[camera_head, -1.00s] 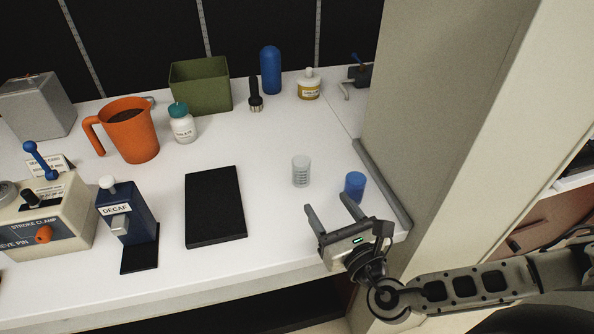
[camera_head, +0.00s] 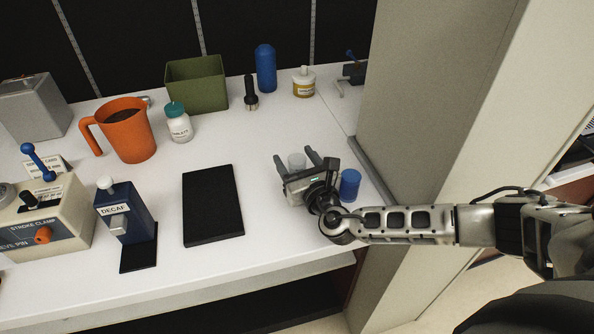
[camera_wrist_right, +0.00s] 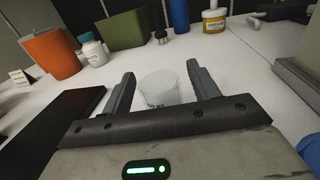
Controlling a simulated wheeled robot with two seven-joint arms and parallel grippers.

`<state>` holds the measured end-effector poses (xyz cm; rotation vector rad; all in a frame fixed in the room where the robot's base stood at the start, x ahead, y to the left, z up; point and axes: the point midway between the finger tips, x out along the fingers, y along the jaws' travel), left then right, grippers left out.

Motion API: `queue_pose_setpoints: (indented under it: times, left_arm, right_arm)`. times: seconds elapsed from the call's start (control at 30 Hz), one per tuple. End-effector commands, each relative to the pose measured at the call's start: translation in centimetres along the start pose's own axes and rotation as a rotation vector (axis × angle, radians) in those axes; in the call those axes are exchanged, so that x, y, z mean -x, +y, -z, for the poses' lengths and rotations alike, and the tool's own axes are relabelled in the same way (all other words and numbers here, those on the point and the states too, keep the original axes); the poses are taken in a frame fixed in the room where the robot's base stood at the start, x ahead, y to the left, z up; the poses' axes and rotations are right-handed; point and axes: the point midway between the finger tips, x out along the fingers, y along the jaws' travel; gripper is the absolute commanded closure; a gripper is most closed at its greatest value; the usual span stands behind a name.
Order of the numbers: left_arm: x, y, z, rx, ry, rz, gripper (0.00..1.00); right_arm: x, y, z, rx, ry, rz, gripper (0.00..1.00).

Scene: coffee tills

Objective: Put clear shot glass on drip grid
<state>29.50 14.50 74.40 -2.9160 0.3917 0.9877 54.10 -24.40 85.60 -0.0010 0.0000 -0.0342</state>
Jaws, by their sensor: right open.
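The clear shot glass (camera_head: 297,161) stands upright on the white counter. In the head view my right gripper (camera_head: 294,158) is around it, with one finger on each side, and hides its lower part. In the right wrist view the glass (camera_wrist_right: 160,88) sits between the two open fingers (camera_wrist_right: 158,85), with a visible gap on both sides. The drip grid is perhaps the flat black slab (camera_head: 212,206) left of the gripper; I cannot tell for sure. It also shows at the left of the right wrist view (camera_wrist_right: 55,125). My left gripper is not in view.
A blue cup (camera_head: 349,184) stands close to the right of my right gripper. A DECAF dispenser (camera_head: 128,216) stands left of the black slab. An orange pitcher (camera_head: 128,135), white bottle (camera_head: 179,125) and green bin (camera_head: 197,84) stand farther back. A wall panel (camera_head: 430,90) bounds the right.

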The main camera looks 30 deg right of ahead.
Motion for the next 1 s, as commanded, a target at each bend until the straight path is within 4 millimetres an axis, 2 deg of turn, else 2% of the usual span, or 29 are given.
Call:
queue_pose_setpoints:
  times: [0.1,0.33,0.37,0.5,0.6,0.87,1.0]
  left_arm:
    - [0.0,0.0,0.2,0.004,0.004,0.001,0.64]
    - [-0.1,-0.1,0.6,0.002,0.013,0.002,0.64]
    - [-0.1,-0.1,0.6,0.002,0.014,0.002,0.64]
    - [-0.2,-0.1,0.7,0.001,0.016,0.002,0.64]
    - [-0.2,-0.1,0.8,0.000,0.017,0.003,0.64]
    - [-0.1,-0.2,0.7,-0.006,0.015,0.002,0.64]
    - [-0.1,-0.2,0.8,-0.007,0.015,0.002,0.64]
  right_arm:
    - [-1.0,0.0,0.0,0.001,0.000,-0.001,0.40]
    - [-1.1,0.0,0.0,-0.001,0.001,-0.001,0.40]
    - [-1.1,0.0,0.0,-0.001,0.001,-0.001,0.45]
    - [-1.1,0.0,0.0,-0.001,0.001,-0.001,0.84]
    - [-1.1,0.0,0.0,-0.001,0.000,0.000,0.92]
    - [-1.1,0.0,-0.2,-0.001,0.000,0.000,0.92]
    - [-1.1,0.0,-1.1,-0.003,-0.001,0.000,0.92]
